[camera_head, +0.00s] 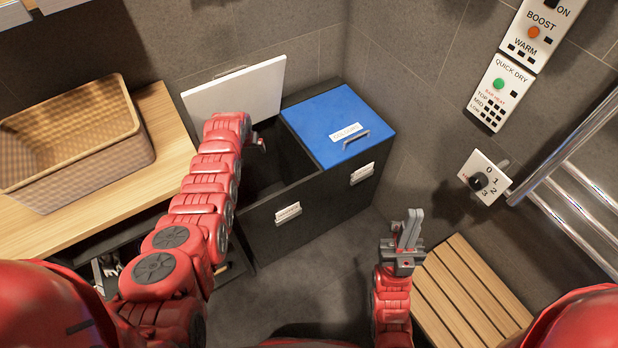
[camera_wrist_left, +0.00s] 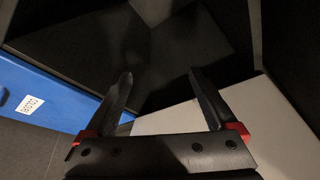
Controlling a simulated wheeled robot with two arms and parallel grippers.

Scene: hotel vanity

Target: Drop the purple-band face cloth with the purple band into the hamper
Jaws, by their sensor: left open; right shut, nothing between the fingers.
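The hamper (camera_head: 318,210) is a dark box with two compartments. Its left compartment (camera_head: 264,172) is open, with the white lid (camera_head: 245,93) raised; the right one is covered by a blue lid (camera_head: 330,112) labelled COLOURS. My left gripper (camera_head: 258,143) is over the open compartment beside the white lid. In the left wrist view its fingers (camera_wrist_left: 160,76) are apart and empty, pointing at the dark interior. My right gripper (camera_head: 411,228) is shut and empty, in front of the hamper to the right. I see no purple-band face cloth in either view; the hamper's floor is too dark to read.
A woven basket (camera_head: 100,165) stands on the wooden counter (camera_head: 168,135) at left. A slatted wooden stool (camera_head: 468,285) is at lower right. Wall control panels (camera_head: 492,94) and a chrome towel rail (camera_head: 565,148) are on the right. Grey floor lies before the hamper.

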